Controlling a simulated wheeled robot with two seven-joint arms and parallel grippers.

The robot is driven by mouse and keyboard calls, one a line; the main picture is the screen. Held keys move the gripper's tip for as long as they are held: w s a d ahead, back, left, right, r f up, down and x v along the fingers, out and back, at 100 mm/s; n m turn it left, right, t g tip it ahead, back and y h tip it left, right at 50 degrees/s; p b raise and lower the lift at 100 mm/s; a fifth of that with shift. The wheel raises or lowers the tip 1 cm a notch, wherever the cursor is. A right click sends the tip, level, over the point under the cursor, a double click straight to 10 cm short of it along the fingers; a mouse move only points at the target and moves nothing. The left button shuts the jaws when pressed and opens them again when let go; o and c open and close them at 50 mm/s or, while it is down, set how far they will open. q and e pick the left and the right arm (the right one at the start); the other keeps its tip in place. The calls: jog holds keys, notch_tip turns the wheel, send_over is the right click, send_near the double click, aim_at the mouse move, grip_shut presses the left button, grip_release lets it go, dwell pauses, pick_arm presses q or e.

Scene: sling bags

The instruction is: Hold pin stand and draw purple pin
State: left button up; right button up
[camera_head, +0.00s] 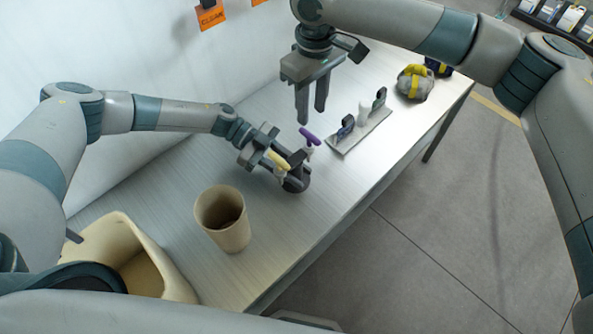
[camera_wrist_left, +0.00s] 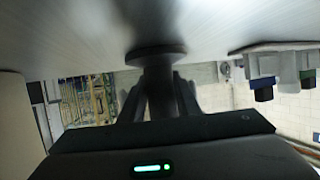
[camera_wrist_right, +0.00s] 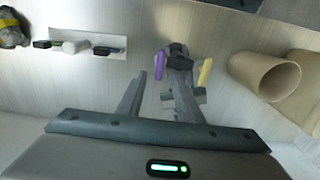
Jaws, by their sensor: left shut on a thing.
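The dark pin stand (camera_head: 297,184) stands upright on the table with a round base. It also shows in the left wrist view (camera_wrist_left: 156,53). My left gripper (camera_head: 290,163) is shut on its post. A purple pin (camera_head: 310,137) sticks out at the stand's far right side. A yellow pin (camera_head: 278,160) is on its near left side. My right gripper (camera_head: 311,118) points down, open and empty, above and behind the purple pin.
A beige cup (camera_head: 224,220) stands left of the stand, and a beige bin (camera_head: 105,238) lies at the near left. A flat tray (camera_head: 346,147) with small upright items is to the right. A grey bundle with a yellow band (camera_head: 415,84) lies at the far right. The table's front edge is close to the stand.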

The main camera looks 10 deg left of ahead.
aim_at(310, 134)
jog(key=shift+f, duration=0.15)
jog(key=shift+f, duration=4.3)
grip_shut()
jog(key=shift+r, duration=0.15)
jog(key=shift+r, duration=4.5)
jog(key=shift+r, duration=0.25)
